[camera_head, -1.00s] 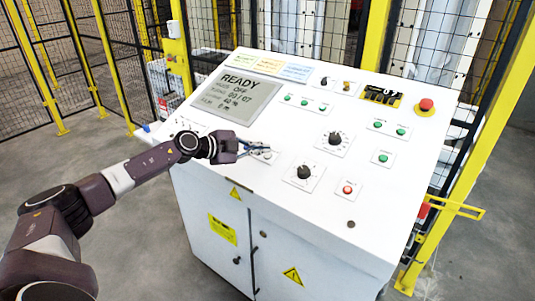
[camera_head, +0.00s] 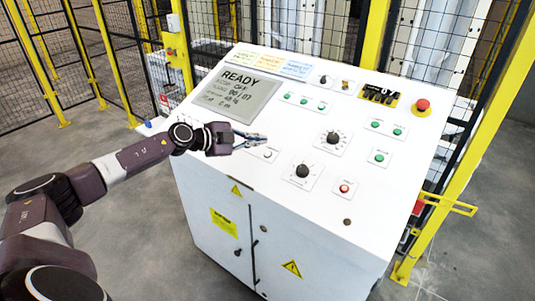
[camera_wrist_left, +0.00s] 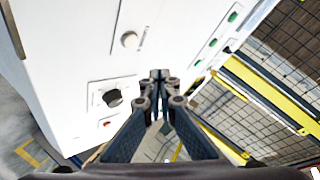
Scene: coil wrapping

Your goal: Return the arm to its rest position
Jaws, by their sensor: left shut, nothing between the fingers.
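My left gripper (camera_head: 255,139) is shut and empty. It hovers over the sloped white control panel (camera_head: 225,132), close to a white button (camera_head: 268,154); I cannot tell how far above the surface it is. In the left wrist view the closed fingers (camera_wrist_left: 160,78) point along the panel, with a white button (camera_wrist_left: 129,40) and a dark knob (camera_wrist_left: 112,98) to their left. My left arm reaches in from the left edge. My right gripper is not in view.
The panel carries a screen (camera_head: 236,95) reading READY, black dials (camera_head: 333,137), green buttons (camera_head: 379,157), a red button (camera_head: 344,188) and a red emergency stop (camera_head: 423,104). Yellow-framed mesh fencing (camera_head: 462,150) stands behind and right. Floor (camera_head: 150,235) left of the cabinet is clear.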

